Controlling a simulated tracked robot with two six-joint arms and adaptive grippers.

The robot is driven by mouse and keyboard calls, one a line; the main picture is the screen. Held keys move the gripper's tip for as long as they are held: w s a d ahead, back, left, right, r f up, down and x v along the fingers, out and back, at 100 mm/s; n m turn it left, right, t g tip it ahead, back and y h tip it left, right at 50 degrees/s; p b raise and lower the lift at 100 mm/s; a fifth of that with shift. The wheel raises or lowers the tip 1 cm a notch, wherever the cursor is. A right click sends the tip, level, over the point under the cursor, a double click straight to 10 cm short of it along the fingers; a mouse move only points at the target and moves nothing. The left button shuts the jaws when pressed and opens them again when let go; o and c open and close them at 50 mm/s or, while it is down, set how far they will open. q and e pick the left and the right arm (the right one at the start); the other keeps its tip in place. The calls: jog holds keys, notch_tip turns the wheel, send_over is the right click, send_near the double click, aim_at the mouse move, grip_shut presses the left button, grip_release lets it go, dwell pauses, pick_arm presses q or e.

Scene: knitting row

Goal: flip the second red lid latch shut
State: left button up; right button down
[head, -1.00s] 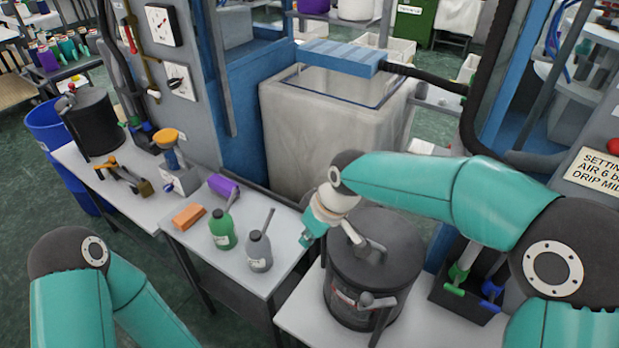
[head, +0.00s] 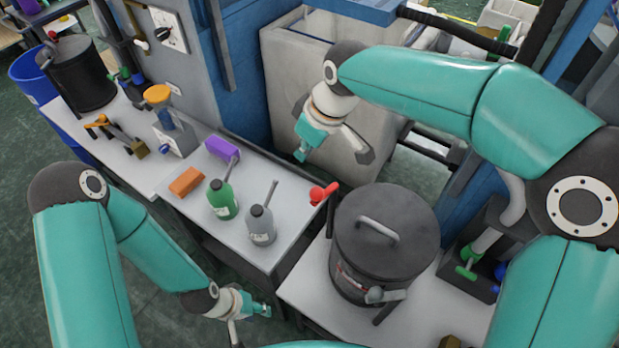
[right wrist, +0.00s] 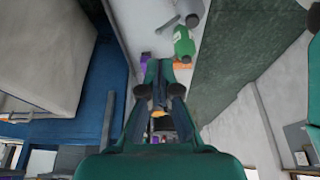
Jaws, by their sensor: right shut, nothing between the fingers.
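The dark grey lidded vessel (head: 411,222) stands on the right bench, its lid on with a pale bar handle on top. A red latch handle (head: 322,193) sticks out at the vessel's left side, on a dark upright lever. A grey-knobbed lever (head: 385,295) is at the vessel's front. My right gripper (head: 301,154) is shut and empty, beyond and above the red latch, apart from it. Its fingers also show in the right wrist view (right wrist: 160,70). My left gripper (head: 255,312) is low at the front left of the vessel, apart from it; its jaws are unclear.
A green bottle (head: 222,201), a grey bottle (head: 261,227), an orange block (head: 186,181) and a purple roll (head: 221,148) stand on the middle bench. A black vessel (head: 82,75) with a red part is far left. A pale bin (head: 285,65) is behind.

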notch_tip(320, 180, down, 10)
jog(key=p, duration=0.3)
jog(key=shift+s+d+r, duration=0.25)
jog(key=shift+s+d, duration=0.05)
jog(key=shift+s, duration=0.05)
dwell(0.3)
